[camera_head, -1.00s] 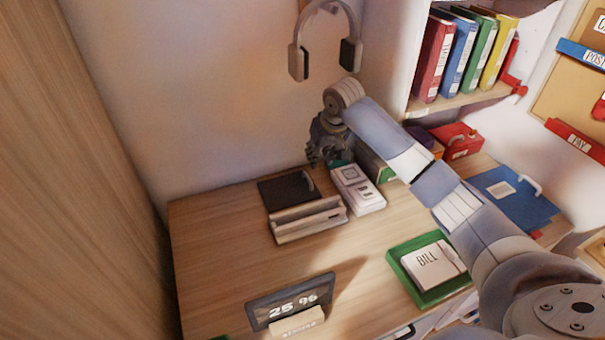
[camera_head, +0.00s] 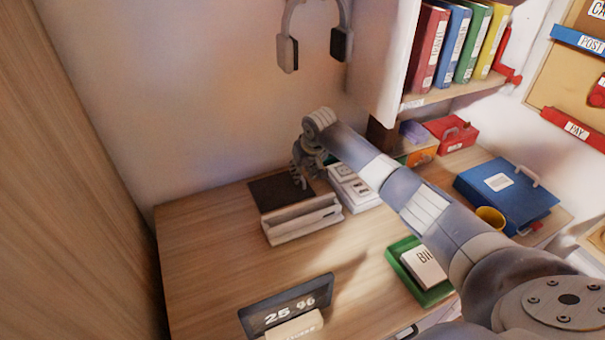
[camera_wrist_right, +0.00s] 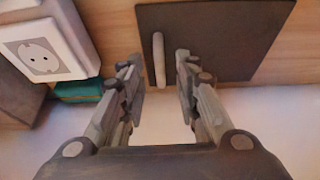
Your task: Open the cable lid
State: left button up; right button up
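The cable lid (camera_head: 268,194) is a dark, flat, square plate lying on the desk near the back wall. In the right wrist view the lid (camera_wrist_right: 222,40) carries a short grey upright bar handle (camera_wrist_right: 159,62) near one edge. My right gripper (camera_head: 301,182) is low over the lid's right side and partly hides it and the handle. In the right wrist view my right gripper (camera_wrist_right: 157,72) is open, with a finger on each side of the handle's end. Gaps show between the fingers and the handle. My left gripper is not in view.
A pale long holder (camera_head: 303,224) stands just in front of the lid. A white socket box (camera_head: 357,193) stands to its right, close to the gripper. Headphones (camera_head: 341,43) hang on the wall above.

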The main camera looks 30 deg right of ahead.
jog(key=shift+w+f, duration=0.25)
jog(key=shift+f, duration=0.45)
grip_shut()
jog(key=shift+r, duration=0.1)
